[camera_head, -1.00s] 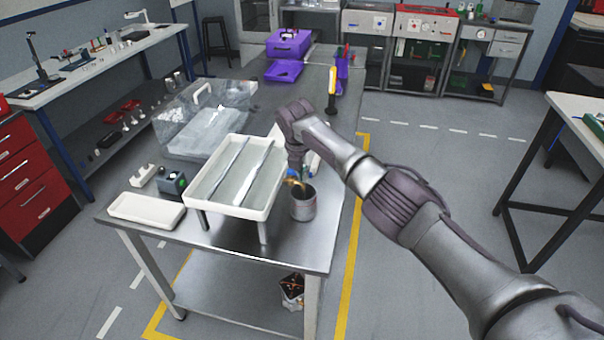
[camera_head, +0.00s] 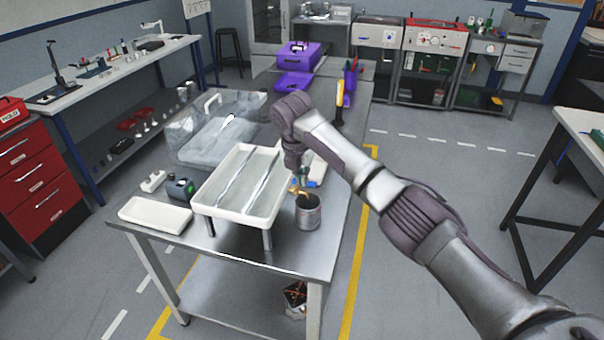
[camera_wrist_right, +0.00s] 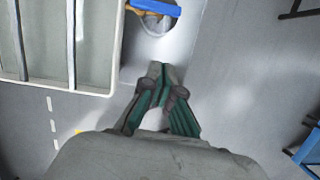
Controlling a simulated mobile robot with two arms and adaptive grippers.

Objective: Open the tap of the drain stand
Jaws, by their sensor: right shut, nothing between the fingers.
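The drain stand is a white tray on legs (camera_head: 208,213) with two long bars across it, on the steel table. Its brass tap (camera_head: 296,189) with a blue lever (camera_head: 309,183) sits at the tray's right side, above a grey metal cup (camera_head: 308,213). In the right wrist view, the blue lever (camera_wrist_right: 154,7) lies crosswise over the tap. My right gripper (camera_head: 297,178) points down close by the tap; the head view does not show whether they touch. In the wrist view, its fingertips (camera_wrist_right: 160,72) are together, empty and apart from the lever. My left gripper is out of view.
A clear bin (camera_head: 190,145) stands behind the tray. A shallow white tray (camera_head: 155,216) and a small dark device (camera_head: 181,189) are at the left. A yellow-handled tool (camera_head: 339,97) stands behind my right arm. The table's front right corner is clear.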

